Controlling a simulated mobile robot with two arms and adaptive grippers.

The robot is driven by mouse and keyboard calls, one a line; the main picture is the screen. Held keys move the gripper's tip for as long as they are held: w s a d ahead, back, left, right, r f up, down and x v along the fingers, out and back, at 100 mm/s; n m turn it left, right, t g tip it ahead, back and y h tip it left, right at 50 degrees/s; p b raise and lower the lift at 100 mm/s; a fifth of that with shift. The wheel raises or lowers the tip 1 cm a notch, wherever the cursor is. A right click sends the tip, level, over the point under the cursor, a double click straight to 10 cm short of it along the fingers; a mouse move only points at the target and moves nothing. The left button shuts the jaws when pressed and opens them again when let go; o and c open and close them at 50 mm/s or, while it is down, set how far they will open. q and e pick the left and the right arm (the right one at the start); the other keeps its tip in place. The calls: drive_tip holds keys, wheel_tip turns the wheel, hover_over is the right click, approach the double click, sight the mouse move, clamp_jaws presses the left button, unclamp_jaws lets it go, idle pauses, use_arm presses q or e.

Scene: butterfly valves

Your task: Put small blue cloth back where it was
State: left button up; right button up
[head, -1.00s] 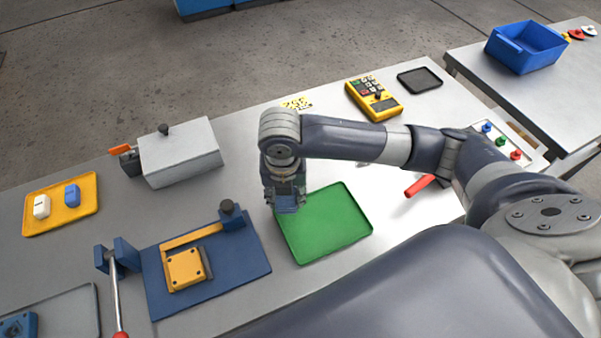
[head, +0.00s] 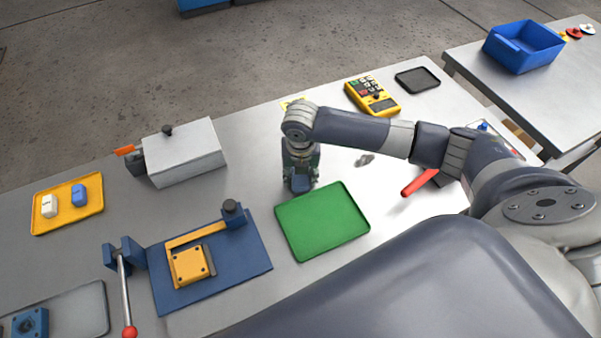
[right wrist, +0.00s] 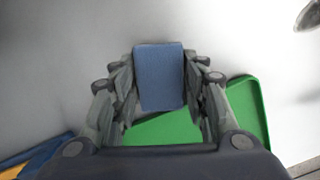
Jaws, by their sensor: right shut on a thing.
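The small blue cloth (right wrist: 160,78) is a flat blue rectangle in the right wrist view. My right gripper (right wrist: 160,95) is shut on it, with a finger on each side. In the head view my right gripper (head: 300,178) points down just beyond the far edge of the green tray (head: 322,222), and a bit of blue shows at its tips. The green tray looks empty and also shows behind the fingers in the right wrist view (right wrist: 250,110). I cannot tell the cloth's height over the table. My left gripper is not in view.
A grey box (head: 185,155) stands left of the gripper. A blue fixture plate (head: 240,258) lies left of the green tray. A yellow tray (head: 68,221) is at the far left. A yellow keypad device (head: 372,98) and black tray (head: 418,80) lie at the back right.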

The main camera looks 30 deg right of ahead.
sight(300, 181)
drive_tip(key=o, duration=0.9)
drive_tip(key=shift+f, duration=0.1)
drive_tip(key=shift+o, duration=0.2)
wheel_tip(300, 181, up, 12)
drive_tip(key=s+b, duration=0.1)
drive_tip(key=shift+s+a, duration=0.15)
drive_tip(key=shift+a, duration=0.15)
